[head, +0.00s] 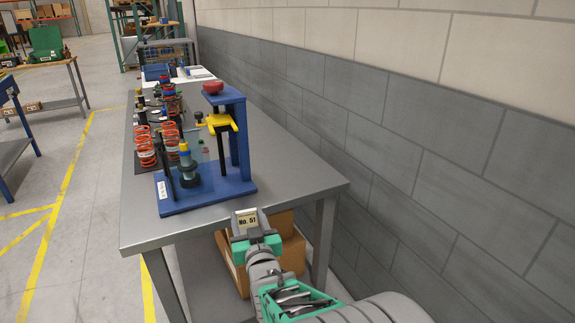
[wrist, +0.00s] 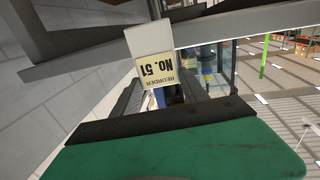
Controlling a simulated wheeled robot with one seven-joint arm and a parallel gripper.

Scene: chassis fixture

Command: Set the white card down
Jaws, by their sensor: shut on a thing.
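My gripper (head: 247,226) is shut on the white card (head: 247,219), just off the near right edge of the grey table (head: 285,185). In the wrist view the card (wrist: 150,40) is white with a cream label reading "REORDER NO. 51", upside down there. Its lower end is at the jaws. The card appears clear of the tabletop.
A blue fixture (head: 221,188) with a red knob and yellow bracket stands on the table's near part. Several orange springs (head: 146,148) stand left of it. A cardboard box (head: 291,248) is below the tabletop. A grey block wall (head: 400,130) runs along the right. The near right tabletop is bare.

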